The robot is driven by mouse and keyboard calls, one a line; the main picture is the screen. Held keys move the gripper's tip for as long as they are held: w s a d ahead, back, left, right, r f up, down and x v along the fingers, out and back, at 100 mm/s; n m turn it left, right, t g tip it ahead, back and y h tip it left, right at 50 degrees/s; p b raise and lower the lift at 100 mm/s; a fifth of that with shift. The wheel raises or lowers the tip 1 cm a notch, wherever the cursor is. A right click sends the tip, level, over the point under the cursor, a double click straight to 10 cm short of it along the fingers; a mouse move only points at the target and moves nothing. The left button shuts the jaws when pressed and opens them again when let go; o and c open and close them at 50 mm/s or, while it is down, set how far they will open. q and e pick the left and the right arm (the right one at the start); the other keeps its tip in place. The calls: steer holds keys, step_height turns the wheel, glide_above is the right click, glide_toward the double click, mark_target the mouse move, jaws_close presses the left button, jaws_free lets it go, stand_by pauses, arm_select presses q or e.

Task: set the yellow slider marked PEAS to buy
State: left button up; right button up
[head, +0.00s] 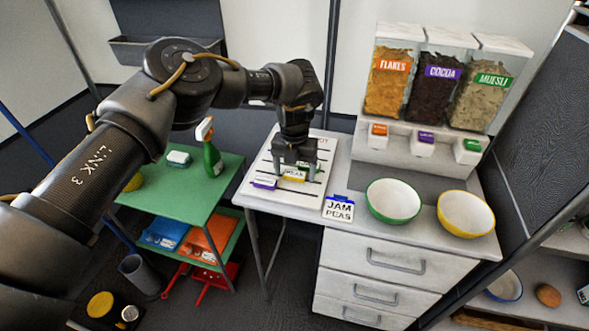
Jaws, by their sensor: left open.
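The white slider board (258,200) lies on the counter, with dark slot lines across it. The yellow slider (293,175) with dark lettering that looks like PEAS sits near the board's middle. My left gripper (295,170) points down over the board, open, with one finger to each side of the yellow slider. I cannot tell whether the fingers touch it. A purple slider (264,184) sits to its left and nearer. A green slider shows only partly behind the fingers. The board's far part and most of its heading are hidden by my gripper. My right gripper is not in view.
A small card reading JAM PEAS (338,209) stands by the board's near right corner. A green-rimmed bowl (393,201) and a yellow bowl (466,214) stand further right. A dispenser (375,151) is behind them. A green shelf cart (160,199) with a spray bottle (212,158) stands left.

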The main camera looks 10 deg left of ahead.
mark_target(294, 174)
arm_select(q)
steer(key=shift+r, duration=0.1)
step_height(294, 174, up, 11)
stand_by(0.4)
steer(key=shift+f, duration=0.2)
